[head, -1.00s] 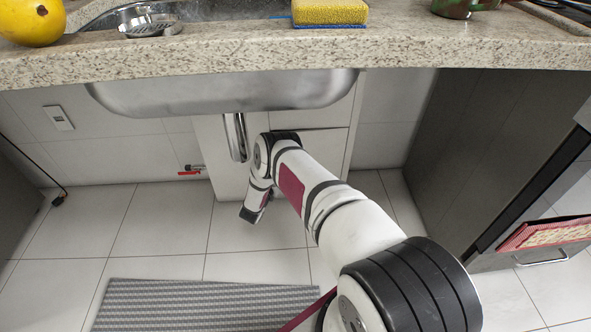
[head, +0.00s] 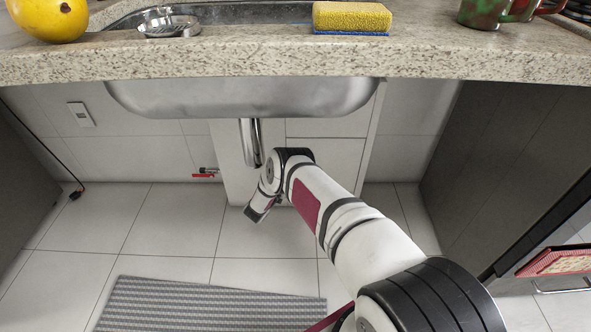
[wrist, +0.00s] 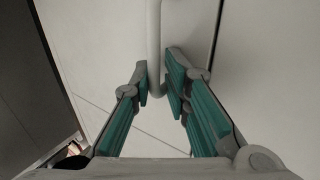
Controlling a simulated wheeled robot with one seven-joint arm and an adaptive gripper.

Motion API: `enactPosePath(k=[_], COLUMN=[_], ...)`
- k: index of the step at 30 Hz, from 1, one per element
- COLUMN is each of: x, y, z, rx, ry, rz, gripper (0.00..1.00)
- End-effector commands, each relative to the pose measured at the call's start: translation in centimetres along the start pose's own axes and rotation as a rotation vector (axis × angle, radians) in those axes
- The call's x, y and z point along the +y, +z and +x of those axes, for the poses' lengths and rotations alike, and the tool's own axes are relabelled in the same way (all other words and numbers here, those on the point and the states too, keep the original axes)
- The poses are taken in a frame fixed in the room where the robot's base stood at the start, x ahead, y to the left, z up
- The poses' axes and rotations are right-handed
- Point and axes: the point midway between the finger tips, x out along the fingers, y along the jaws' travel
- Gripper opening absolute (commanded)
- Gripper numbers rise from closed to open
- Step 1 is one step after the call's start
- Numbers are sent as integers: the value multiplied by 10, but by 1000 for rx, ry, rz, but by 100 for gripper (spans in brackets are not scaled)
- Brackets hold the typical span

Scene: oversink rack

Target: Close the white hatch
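The white hatch (head: 335,160) is a pale panel under the sink, right of the drain pipe, partly hidden by my arm. A thin dark line runs along its top edge. In the wrist view the hatch (wrist: 187,35) fills the upper middle, with a dark seam along its right side. A pale bar handle (wrist: 154,45) comes down in front of it. My gripper (wrist: 156,82) has its teal fingers apart. The lower end of the bar lies between the fingertips, with small gaps visible on both sides. My fingers cannot be made out in the head view.
The steel sink (head: 240,97) and drain pipe (head: 250,142) hang just above and left of my wrist. A red-handled valve (head: 204,175) is on the back wall. Dark cabinets (head: 500,165) stand at both sides. A grey mat (head: 200,303) lies on the open tiled floor.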

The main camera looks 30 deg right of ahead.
Motion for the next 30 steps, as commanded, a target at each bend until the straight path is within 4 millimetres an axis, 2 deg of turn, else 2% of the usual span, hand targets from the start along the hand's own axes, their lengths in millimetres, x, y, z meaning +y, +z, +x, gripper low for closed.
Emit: enactPosePath(k=[7,11,14,24,30], x=[1,1,0,-1,-1], y=[-3,-3,-2,0,0], z=[3,-4,-19,-87,-113], rx=[6,5,3,1,1], ry=[4,4,1,-1,-1], rz=[3,2,1,-1,0], gripper=[16,16,16,16,16])
